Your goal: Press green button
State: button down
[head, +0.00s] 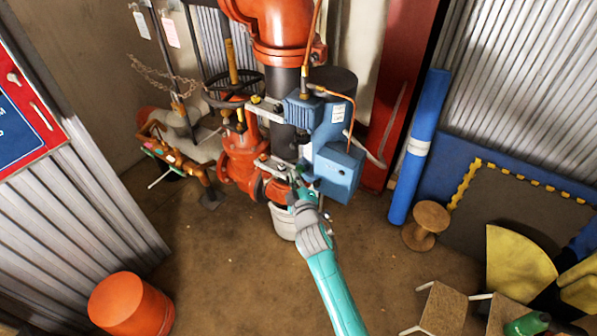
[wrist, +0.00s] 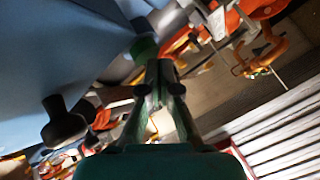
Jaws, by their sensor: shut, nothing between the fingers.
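The green button (wrist: 143,48) shows in the wrist view on the edge of a blue box (wrist: 50,50), just beyond my fingertips. My gripper (wrist: 160,72) is shut and empty, with its tips right at the button's lower right side in the picture. I cannot tell whether they touch it. In the head view the blue box (head: 338,172) stands beside the vertical pipe, and my gripper (head: 298,186) is at its lower left side. The button is not clear there. A black knob (wrist: 64,126) sticks out of the box in the wrist view.
Orange valves (head: 240,160) and pipework crowd the left of the box. A white bucket (head: 283,222) stands below my gripper. A blue roll (head: 417,150) and a wooden spool (head: 425,222) are at right. The floor in front is mostly clear, with an orange bucket (head: 130,305) at left.

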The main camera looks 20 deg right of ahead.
dwell(0.6)
jog(key=shift+w+d, duration=0.3)
jog(key=shift+d, duration=0.05)
jog(key=shift+s+a, duration=0.3)
jog(key=shift+a, duration=0.05)
dwell(0.4)
jog(key=s+a, duration=0.3)
jog(key=a, duration=0.2)
jog(key=shift+s, duration=0.25)
dwell(0.5)
